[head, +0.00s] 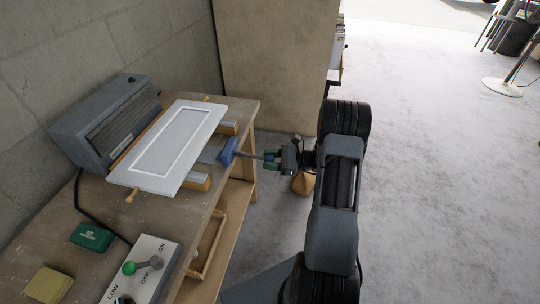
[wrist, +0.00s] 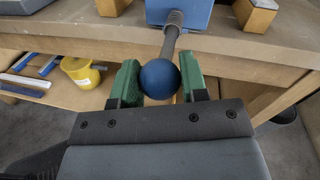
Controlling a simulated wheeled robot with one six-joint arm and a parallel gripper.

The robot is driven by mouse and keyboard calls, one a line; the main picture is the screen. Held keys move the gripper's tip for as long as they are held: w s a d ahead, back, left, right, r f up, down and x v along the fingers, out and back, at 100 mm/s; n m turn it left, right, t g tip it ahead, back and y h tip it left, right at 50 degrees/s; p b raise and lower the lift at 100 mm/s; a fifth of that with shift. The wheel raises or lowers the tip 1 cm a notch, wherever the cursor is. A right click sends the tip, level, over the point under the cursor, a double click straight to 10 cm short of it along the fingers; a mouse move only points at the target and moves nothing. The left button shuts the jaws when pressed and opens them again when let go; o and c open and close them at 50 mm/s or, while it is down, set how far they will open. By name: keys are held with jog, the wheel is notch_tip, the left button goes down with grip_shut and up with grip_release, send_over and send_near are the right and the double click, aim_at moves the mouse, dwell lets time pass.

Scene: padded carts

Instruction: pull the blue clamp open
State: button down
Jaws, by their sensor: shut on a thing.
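The blue clamp (head: 228,151) sits at the front edge of the wooden bench, against the white panel (head: 172,146). Its metal rod sticks out past the bench edge towards my arm. In the wrist view the clamp's blue body (wrist: 181,13) is at the top, and its rod ends in a dark blue ball knob (wrist: 159,79). My gripper (head: 272,160) is at the outer end of the rod. In the wrist view its green-padded fingers (wrist: 160,85) are shut on the knob, one on each side.
A grey machine (head: 105,115) stands behind the panel. A switch box (head: 143,272) with a green-knobbed lever, a green box (head: 92,236) and a yellow block (head: 47,285) lie on the near bench. A yellow container (wrist: 80,72) is on the lower shelf. Open floor lies to the right.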

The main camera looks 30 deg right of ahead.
jog(key=shift+d, duration=0.1)
jog(key=c, duration=0.7)
grip_release()
jog(key=shift+s, duration=0.1)
jog(key=shift+d, duration=0.1)
jog(key=b+v, duration=0.1)
jog(key=v, duration=1.2)
jog(key=shift+s+d, duration=0.2)
jog(key=shift+d, duration=0.1)
jog(key=shift+f, duration=0.1)
